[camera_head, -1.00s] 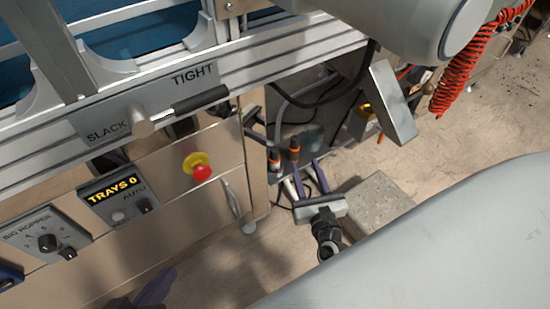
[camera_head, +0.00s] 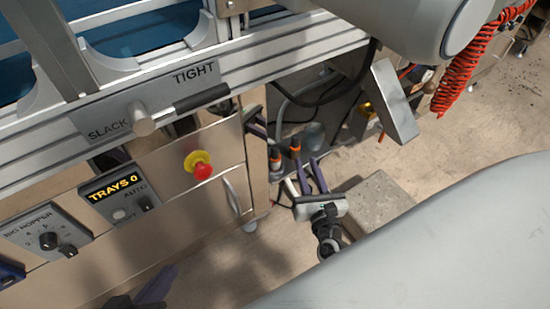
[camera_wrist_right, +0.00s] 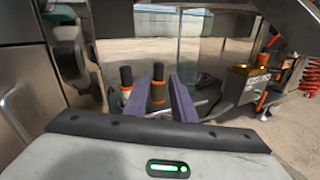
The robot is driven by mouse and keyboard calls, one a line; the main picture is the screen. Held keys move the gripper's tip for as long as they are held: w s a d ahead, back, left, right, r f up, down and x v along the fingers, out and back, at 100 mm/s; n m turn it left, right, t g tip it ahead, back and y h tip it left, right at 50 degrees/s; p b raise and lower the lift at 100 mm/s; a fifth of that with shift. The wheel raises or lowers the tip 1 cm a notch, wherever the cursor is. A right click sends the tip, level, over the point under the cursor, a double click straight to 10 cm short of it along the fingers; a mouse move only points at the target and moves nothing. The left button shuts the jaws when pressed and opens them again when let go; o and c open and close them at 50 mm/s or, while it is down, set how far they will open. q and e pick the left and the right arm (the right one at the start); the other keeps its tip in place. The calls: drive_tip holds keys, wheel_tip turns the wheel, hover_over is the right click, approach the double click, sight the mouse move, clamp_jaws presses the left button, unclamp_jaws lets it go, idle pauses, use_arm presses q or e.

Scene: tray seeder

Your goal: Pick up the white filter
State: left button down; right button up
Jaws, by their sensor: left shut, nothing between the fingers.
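I cannot make out the white filter for certain in either view. A pale grey rounded thing (camera_head: 314,133) shows beyond my right gripper under the machine, but I cannot tell what it is. My right gripper (camera_head: 303,168) reaches in towards two dark upright pieces with orange bands (camera_head: 295,146). In the right wrist view its purple fingers (camera_wrist_right: 163,85) are apart, with one banded piece (camera_wrist_right: 158,88) showing in line with the gap, apparently beyond the tips. My left gripper (camera_head: 155,288) is shut and empty at the lower left, partly cut off by the picture's edge.
The steel machine front (camera_head: 215,170) carries a red stop button (camera_head: 202,171), a tray display (camera_head: 114,188) and a slack-tight lever (camera_head: 200,98). A tilted metal plate (camera_head: 393,100) and red coiled hose (camera_head: 460,75) are at right.

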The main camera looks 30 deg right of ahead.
drive_tip(key=m+g, duration=0.1)
drive_tip(key=m, duration=0.6)
drive_tip(key=m+g+y, duration=0.3)
drive_tip(key=m, duration=2.3)
approach(276, 154)
drive_tip(key=b+x, duration=0.1)
drive_tip(key=x, duration=0.4)
drive_tip(key=shift+w+d+f, duration=0.1)
drive_tip(key=shift+w+d, duration=0.05)
drive_tip(key=shift+w, duration=0.05)
drive_tip(key=shift+w+f, duration=0.1)
drive_tip(key=shift+w, duration=0.1)
drive_tip(key=b+x, duration=0.2)
drive_tip(key=x, duration=0.2)
drive_tip(key=shift+w+f, duration=0.1)
drive_tip(key=shift+w, duration=0.05)
drive_tip(key=shift+w+d, duration=0.15)
drive_tip(key=shift+w, duration=0.25)
use_arm(q)
drive_tip(key=shift+w+d+r+t+h, duration=0.1)
drive_tip(key=shift+d+r+t+h, duration=0.25)
drive_tip(key=shift+r, duration=0.3)
drive_tip(key=shift+d+r+t+h, duration=0.15)
drive_tip(key=shift+d+r+h, duration=0.25)
drive_tip(key=shift+r, duration=0.2)
use_arm(e)
clamp_jaws()
